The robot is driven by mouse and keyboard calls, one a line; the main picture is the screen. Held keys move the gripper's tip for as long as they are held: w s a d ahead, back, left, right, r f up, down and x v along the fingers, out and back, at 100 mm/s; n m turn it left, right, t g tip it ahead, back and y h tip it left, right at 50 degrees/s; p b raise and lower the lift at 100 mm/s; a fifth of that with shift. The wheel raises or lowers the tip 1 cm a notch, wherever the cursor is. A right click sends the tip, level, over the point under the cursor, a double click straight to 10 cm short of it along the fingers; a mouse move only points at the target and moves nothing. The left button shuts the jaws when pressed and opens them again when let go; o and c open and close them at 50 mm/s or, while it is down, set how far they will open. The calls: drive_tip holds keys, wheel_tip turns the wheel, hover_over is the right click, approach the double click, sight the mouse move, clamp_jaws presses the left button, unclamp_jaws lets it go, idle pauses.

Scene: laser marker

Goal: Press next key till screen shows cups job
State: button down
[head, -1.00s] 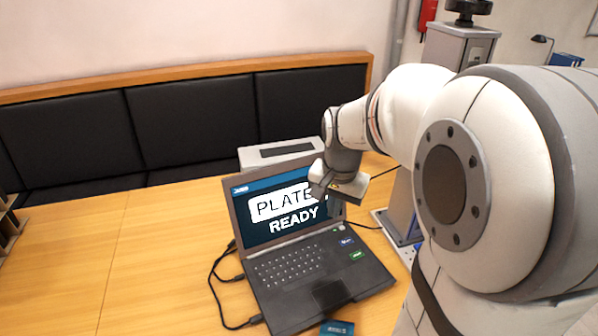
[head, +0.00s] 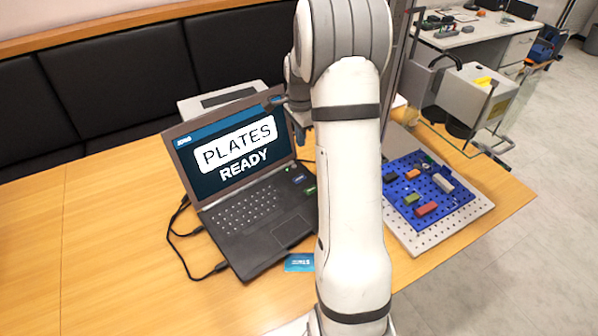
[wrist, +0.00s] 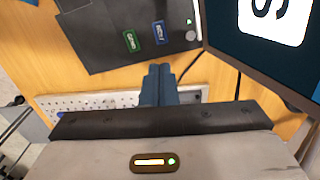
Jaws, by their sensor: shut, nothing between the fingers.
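The laptop screen (head: 235,150) reads PLATES READY in the head view. A corner of the same screen shows at the top right of the wrist view (wrist: 265,55). On the laptop deck, right of the keyboard (head: 245,208), are a blue key (head: 298,178) and a green key (head: 309,190). In the wrist view the blue key (wrist: 160,32) and the green key (wrist: 129,40) lie just beyond my fingertips, their labels hard to read. My gripper (wrist: 160,68) is shut and empty, apparently above the deck's side. In the head view my arm partly hides it.
A blue pegboard (head: 425,192) with several coloured blocks lies right of my arm. Cables (head: 190,235) run along the laptop's left side. A small blue card (head: 299,262) lies in front of it. The table's left side (head: 110,215) is clear.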

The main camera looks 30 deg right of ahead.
sight(301, 181)
drive_tip(key=shift+f, duration=0.1)
wheel_tip(301, 181, down, 14)
drive_tip(key=shift+r+p, duration=0.1)
drive_tip(key=shift+p, duration=0.55)
drive_tip(key=shift+f+b, duration=0.75)
drive_tip(key=shift+b, duration=0.05)
drive_tip(key=shift+s+a+f, duration=0.15)
drive_tip(key=shift+s, duration=0.2)
wheel_tip(301, 181, up, 15)
drive_tip(key=p, duration=0.1)
drive_tip(key=shift+w, duration=0.35)
